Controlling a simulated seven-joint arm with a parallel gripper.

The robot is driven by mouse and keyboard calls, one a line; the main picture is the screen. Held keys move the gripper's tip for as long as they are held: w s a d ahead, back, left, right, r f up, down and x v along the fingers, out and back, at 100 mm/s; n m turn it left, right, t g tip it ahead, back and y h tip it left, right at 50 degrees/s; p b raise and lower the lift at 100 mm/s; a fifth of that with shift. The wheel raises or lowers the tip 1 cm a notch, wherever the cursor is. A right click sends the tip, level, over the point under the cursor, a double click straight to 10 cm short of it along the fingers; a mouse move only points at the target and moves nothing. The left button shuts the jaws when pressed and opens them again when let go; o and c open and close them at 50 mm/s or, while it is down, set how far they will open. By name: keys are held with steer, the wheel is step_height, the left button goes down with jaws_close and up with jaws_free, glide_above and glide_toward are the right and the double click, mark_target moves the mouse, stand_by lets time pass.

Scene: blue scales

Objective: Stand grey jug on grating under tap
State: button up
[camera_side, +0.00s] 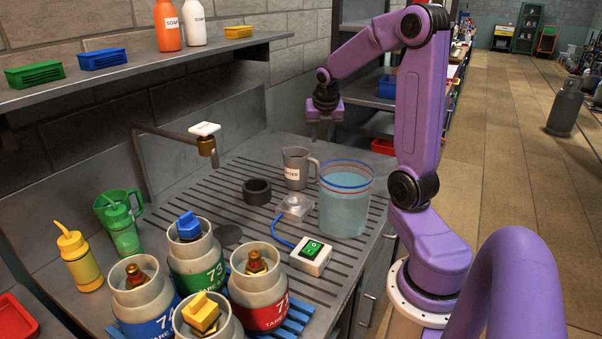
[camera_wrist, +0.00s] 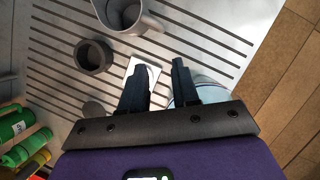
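The grey jug (camera_side: 296,168) stands upright on the slatted metal grating (camera_side: 225,185), its white label facing the side camera and its handle to the right. In the wrist view the jug (camera_wrist: 122,14) is at the top edge, partly cut off, with its handle to the lower right.
A black ring (camera_side: 257,191) lies between tap and jug. A clear tub of water (camera_side: 345,205) stands right of the jug. A small clear dish (camera_side: 295,207) and a green-switch box (camera_side: 311,256) are in front. Several gas cylinders (camera_side: 195,262) fill the front left. A shelf (camera_side: 150,75) overhangs the back.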

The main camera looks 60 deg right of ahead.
mark_target(318, 170)
steer(key=x, duration=1.7)
steer(key=shift+d+f, duration=0.15)
steer(key=shift+d, duration=0.2)
jaws_close()
